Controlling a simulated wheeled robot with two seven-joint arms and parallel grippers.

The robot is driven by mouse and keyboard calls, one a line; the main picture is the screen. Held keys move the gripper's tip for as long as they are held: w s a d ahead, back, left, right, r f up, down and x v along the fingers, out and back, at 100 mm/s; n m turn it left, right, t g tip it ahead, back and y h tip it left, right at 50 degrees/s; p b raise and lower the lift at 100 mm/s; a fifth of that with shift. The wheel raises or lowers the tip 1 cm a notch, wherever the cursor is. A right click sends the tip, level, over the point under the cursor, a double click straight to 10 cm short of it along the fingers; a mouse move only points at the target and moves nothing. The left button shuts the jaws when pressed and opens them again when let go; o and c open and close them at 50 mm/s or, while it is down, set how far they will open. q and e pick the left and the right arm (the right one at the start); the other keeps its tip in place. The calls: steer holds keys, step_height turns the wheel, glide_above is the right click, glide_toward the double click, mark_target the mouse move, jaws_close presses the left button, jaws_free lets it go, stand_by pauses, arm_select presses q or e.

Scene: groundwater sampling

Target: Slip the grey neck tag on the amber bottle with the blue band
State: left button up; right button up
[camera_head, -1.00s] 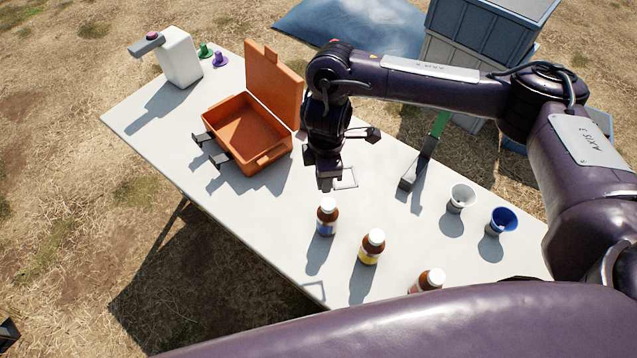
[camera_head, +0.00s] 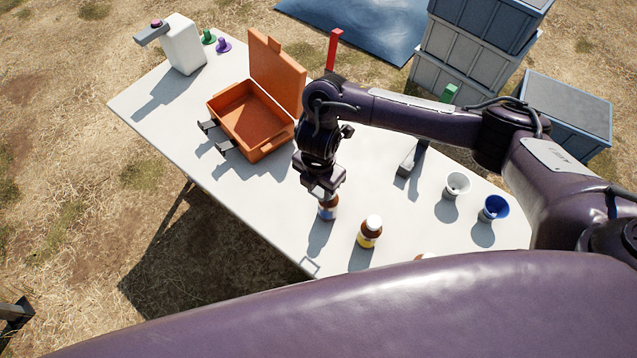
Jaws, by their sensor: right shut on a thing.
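The amber bottle with the blue band (camera_head: 328,213) stands upright near the table's front edge. My right gripper (camera_head: 324,190) is directly above it, pointing down and hiding its white cap and neck. The gripper is shut on the grey neck tag, which is too small and covered to make out. I cannot tell whether the tag is around the neck or still above it. My left gripper is not in view.
An amber bottle with a yellow band (camera_head: 369,233) stands close to the right. My body hides the near right.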

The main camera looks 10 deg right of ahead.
step_height(320, 180, down, 5)
steer(key=b, duration=0.3)
steer(key=shift+b, duration=0.35)
steer(key=shift+r+p, duration=0.1)
steer(key=shift+p, duration=0.2)
stand_by(0.5)
steer(key=shift+f, duration=0.25)
steer(key=shift+f+b, duration=1.4)
steer(key=shift+f, duration=0.2)
steer(key=o, duration=0.8)
steer(key=shift+o, duration=0.2)
